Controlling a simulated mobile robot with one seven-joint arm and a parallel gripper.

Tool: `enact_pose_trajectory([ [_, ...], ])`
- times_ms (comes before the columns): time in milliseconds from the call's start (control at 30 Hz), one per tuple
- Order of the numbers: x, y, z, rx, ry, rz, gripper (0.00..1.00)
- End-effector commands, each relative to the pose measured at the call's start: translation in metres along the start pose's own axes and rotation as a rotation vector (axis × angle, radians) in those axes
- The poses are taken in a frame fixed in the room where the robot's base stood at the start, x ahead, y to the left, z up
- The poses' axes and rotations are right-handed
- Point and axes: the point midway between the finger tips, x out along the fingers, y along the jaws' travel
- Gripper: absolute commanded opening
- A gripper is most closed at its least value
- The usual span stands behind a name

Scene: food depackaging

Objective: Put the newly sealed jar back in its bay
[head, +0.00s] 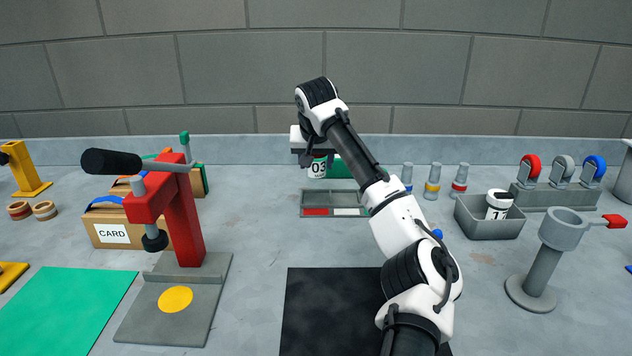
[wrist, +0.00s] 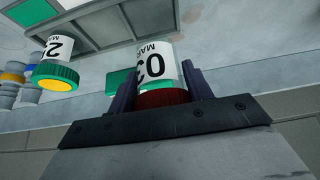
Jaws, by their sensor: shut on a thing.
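My gripper (head: 316,168) is above the back of the bench, shut on a jar (head: 317,168) with a white label marked 03. In the wrist view this jar (wrist: 156,65) sits between the two dark fingers of my gripper (wrist: 160,88), with a dark red end towards the palm. A shallow grey tray (head: 302,206) with red and white patches lies below and in front of the held jar, apart from it. The tray also shows in the wrist view (wrist: 100,38). A second jar (wrist: 57,62), its label partly showing a 2, has a green and yellow end.
A red press (head: 180,215) stands at left before cardboard boxes (head: 118,228). A grey bin (head: 490,228) at right holds a white jar with a black top (head: 498,204). A grey stand (head: 545,262) is at front right. My arm hides part of the tray and a black mat (head: 320,310).

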Motion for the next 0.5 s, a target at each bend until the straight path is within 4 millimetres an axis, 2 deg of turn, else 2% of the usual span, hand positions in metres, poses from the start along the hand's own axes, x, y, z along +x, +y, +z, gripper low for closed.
enact_pose_trajectory([
  [333,0.026,0.001,0.016,0.000,0.000,0.001,0.23],
  [500,0.048,0.001,0.028,0.000,0.000,0.001,0.23],
])
